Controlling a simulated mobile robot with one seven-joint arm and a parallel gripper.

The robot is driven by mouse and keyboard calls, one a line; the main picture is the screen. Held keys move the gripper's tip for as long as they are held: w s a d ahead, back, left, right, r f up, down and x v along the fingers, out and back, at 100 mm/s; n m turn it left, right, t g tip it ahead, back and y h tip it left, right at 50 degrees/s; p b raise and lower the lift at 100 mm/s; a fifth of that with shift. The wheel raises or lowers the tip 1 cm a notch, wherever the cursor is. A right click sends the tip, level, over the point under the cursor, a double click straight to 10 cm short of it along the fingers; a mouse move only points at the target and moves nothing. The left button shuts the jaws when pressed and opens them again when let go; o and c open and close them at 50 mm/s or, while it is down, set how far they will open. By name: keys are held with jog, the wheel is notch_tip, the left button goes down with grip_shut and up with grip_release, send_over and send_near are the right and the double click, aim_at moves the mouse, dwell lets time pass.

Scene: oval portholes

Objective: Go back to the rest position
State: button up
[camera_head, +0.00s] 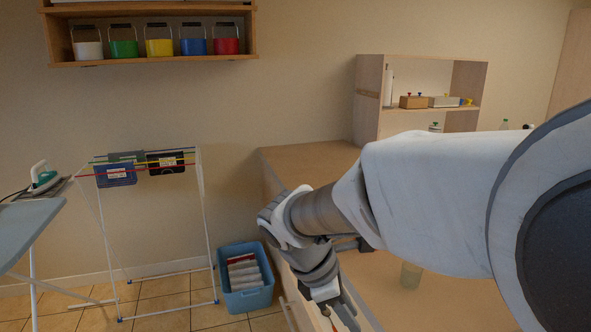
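My arm reaches in from the right edge and covers much of the wooden counter (305,158). Its wrist bends down, and my gripper (338,318) points downward at the bottom of the picture, by the counter's front edge. The fingertips are cut off or too small to make out, so I cannot tell whether it is open or shut or holds anything. A pale see-through cup-like thing (410,276) stands on the counter to the right of my gripper.
An open drawer-like front lies below my gripper. A blue basket (246,295) stands on the tiled floor, left of it a drying rack (207,220) and an ironing board (25,232). A wooden shelf unit (368,98) stands behind my arm. Bare floor shows near the rack.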

jog(key=s+d+r+m+t+y+p, duration=0.4)
jog(key=s+r+m, duration=0.7)
jog(key=m, duration=0.6)
jog(key=shift+s+d+m+y, duration=0.45)
jog(key=shift+s+y, duration=0.15)
jog(key=shift+y, duration=0.1)
